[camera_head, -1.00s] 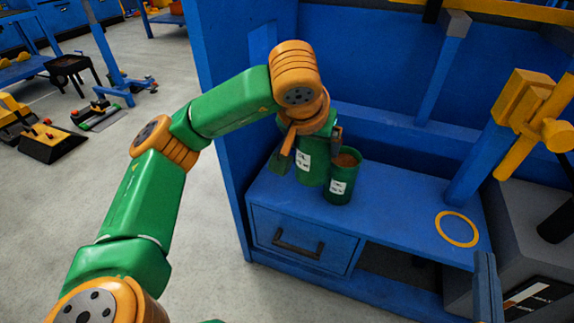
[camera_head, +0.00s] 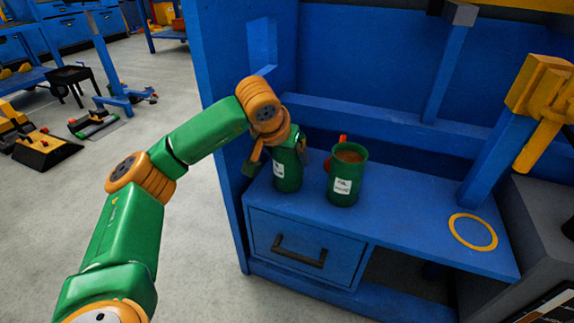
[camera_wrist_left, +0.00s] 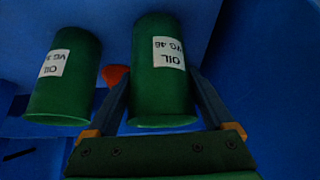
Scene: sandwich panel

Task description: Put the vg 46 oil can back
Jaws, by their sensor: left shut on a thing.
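The VG 46 oil can (camera_head: 287,176) is green with a white label. Its label reads OIL VG 46 upside down in the wrist view (camera_wrist_left: 163,85). My left gripper (camera_head: 279,160) is shut on it, with one finger on each side, and the can is about upright. It is at the left part of the blue bench top (camera_head: 400,205); I cannot tell whether its base touches the surface. My right gripper is not in view.
A second green oil can (camera_head: 344,182), open-topped with brown contents, stands just right of the held can. A red object (camera_head: 341,140) is partly hidden behind it. A yellow ring (camera_head: 473,231) lies at the bench's right. Blue side wall is close on the left.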

